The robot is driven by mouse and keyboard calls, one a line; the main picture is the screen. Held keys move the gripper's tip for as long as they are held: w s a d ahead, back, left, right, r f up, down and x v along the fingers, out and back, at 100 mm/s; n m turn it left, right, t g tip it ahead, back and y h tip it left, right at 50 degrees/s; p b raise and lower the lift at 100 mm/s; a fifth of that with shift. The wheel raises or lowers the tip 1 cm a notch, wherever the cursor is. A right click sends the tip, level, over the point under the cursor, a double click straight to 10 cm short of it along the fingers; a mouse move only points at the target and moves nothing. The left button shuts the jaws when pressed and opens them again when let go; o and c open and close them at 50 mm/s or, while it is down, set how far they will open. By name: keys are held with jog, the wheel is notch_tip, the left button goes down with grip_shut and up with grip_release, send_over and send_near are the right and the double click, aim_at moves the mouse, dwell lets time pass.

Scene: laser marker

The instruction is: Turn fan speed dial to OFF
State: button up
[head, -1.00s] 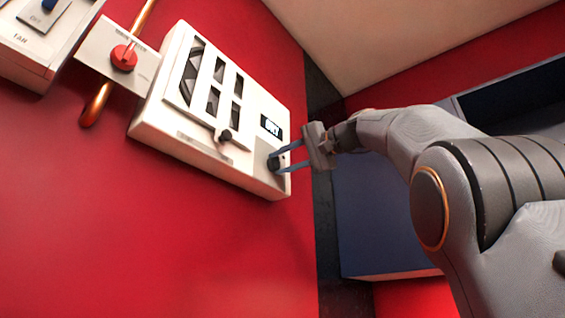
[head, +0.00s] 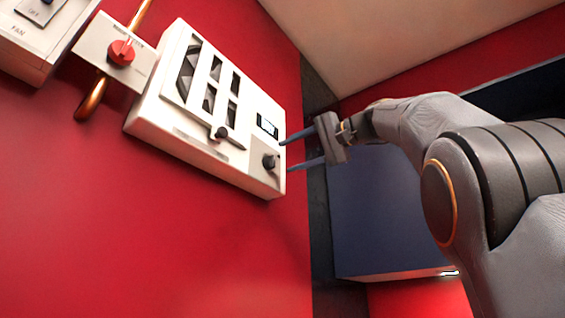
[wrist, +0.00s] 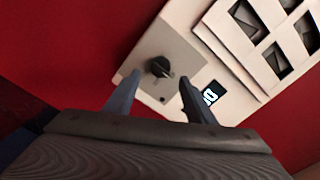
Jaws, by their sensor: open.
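The black fan speed dial (head: 269,161) sits on a grey plate at the lower right end of a white wall panel (head: 205,158). The dial also shows in the wrist view (wrist: 158,68), with a light pointer mark on it. My gripper (head: 302,151) is open and empty, with its two fingers pointing at the panel. The fingers stand apart from the dial, a little back from it. In the wrist view the dial lies just beyond and between the fingertips (wrist: 158,84). A small lit display (head: 267,125) is above the dial; I cannot read its text.
The red wall below is clear.

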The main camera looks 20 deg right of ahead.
jog(key=shift+v, duration=1.1)
